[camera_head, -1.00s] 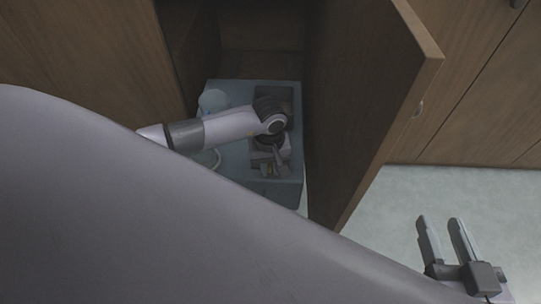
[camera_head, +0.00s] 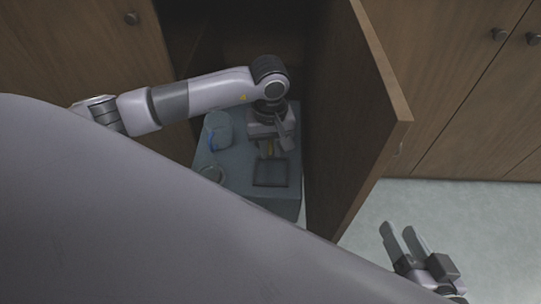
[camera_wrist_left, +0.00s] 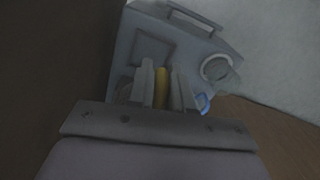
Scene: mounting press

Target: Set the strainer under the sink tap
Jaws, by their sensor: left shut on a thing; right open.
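My left gripper (camera_head: 268,149) is inside the open cabinet, low over a grey-blue sink unit. In the left wrist view its fingers (camera_wrist_left: 162,86) are shut on a narrow yellow thing (camera_wrist_left: 161,90). The yellow thing also shows in the head view (camera_head: 269,148); I cannot tell whether it is part of the strainer or the tap. A dark square basin (camera_head: 270,173) lies just in front of the gripper, and shows in the wrist view too (camera_wrist_left: 152,49). I cannot make out a strainer or tap clearly. My right gripper (camera_head: 403,248) is open and empty, outside the cabinet.
The open wooden door (camera_head: 358,120) stands close on the right. Pale floor (camera_head: 455,220) is clear beyond it.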

